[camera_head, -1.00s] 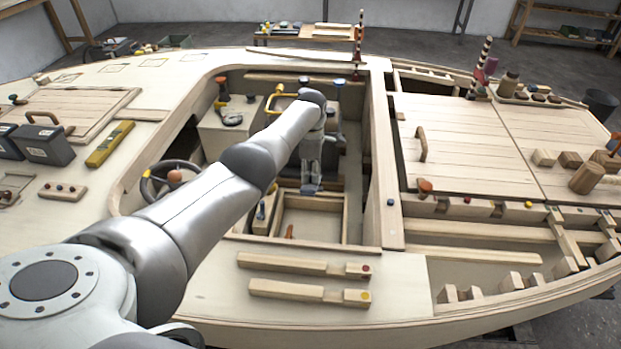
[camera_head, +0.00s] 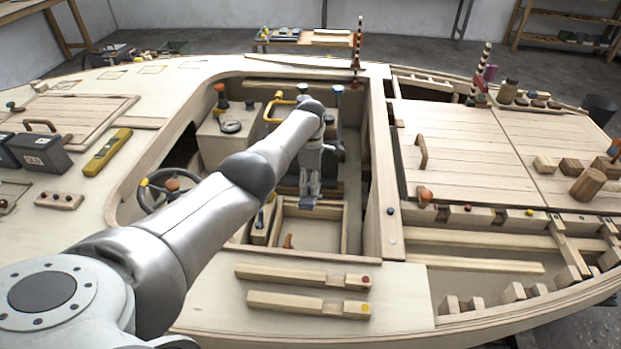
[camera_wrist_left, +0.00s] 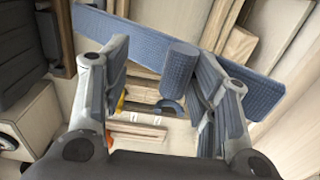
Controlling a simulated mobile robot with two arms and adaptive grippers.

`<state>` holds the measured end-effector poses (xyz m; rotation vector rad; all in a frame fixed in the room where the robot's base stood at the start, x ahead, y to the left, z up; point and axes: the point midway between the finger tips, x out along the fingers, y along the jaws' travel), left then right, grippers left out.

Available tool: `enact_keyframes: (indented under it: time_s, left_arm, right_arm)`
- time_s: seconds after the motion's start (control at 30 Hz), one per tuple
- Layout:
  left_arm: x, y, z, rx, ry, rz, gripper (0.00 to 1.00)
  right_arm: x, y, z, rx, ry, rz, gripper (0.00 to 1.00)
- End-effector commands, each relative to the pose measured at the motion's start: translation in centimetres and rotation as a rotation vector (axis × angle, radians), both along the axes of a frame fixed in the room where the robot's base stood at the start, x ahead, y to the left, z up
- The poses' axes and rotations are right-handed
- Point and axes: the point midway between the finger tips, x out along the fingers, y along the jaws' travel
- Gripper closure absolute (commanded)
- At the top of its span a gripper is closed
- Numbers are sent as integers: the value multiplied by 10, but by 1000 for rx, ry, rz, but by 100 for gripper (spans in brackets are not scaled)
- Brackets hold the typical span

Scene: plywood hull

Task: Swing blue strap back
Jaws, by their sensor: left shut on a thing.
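My left gripper (camera_head: 308,197) reaches down into the open cockpit well, above the pale wooden frame near its front. In the left wrist view its two fingers (camera_wrist_left: 164,62) stand on either side of a short blue cylinder (camera_wrist_left: 178,72). The cylinder sits against the blue strap (camera_wrist_left: 258,92), a long flat textured band running slantwise across the view. The gripper is shut on the strap, with the right finger close against the cylinder. In the head view the strap is mostly hidden by the gripper. My right gripper is not in view.
A steering wheel (camera_head: 172,192) stands left of the arm. The well's right wall (camera_head: 384,200) and two wooden bars (camera_head: 300,276) in front bound the space.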

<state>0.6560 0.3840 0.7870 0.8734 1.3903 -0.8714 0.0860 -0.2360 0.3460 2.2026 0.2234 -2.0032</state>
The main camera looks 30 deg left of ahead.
Motion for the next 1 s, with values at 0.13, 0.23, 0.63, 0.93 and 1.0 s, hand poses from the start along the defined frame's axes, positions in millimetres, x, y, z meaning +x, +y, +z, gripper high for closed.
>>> enact_keyframes:
  time_s: [0.13,0.23,0.63,0.93,1.0]
  left_arm:
    - [2,2,5,5,-9,-1,54]
    - [2,2,14,4,-11,-2,54]
    - [0,-1,89,2,-9,0,54]
    - [-2,-1,121,3,-3,0,54]
    - [-2,-1,122,2,-4,0,54]
  right_arm:
    - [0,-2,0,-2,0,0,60]
    - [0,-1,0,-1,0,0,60]
    - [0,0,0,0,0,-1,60]
    - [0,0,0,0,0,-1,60]
    - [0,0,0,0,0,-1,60]
